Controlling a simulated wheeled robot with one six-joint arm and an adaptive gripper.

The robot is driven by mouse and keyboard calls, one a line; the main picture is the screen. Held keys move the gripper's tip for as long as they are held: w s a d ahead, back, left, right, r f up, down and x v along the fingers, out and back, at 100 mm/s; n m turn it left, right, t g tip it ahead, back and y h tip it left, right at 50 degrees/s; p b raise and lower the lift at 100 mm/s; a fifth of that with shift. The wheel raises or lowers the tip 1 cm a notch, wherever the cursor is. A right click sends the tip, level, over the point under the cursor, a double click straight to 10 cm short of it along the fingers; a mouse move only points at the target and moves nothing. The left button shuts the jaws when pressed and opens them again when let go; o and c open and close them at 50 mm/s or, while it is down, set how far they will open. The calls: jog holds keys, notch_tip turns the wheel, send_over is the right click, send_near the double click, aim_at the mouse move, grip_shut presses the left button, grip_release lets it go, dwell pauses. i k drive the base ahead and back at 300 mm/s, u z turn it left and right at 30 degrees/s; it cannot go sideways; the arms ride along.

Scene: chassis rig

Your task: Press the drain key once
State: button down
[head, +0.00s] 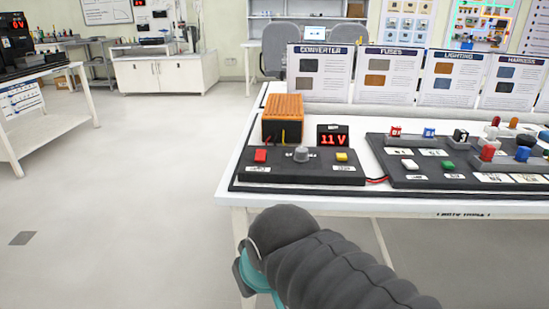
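A low black control panel (301,173) lies near the left front of the white table. It carries a red key (260,156) on the left, a grey round knob (301,154) in the middle and a yellow key (341,157) on the right. Small white labels sit below the keys; their print is too small to read, so I cannot tell which key is the drain key. A display (332,136) behind the panel reads 11 V in red. My dark arm crosses the bottom foreground, in front of the table. The fingers of my gripper do not show.
An orange ribbed box (283,117) stands behind the panel. A red wire joins the panel to a second black board (460,160) with coloured parts at the right. Upright information cards (320,75) line the table's back. The floor (130,200) at left is open.

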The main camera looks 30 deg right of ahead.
aim_at(341, 157)
jog(key=u, duration=0.3)
jog(key=k, duration=0.15)
jog(key=z, duration=1.45)
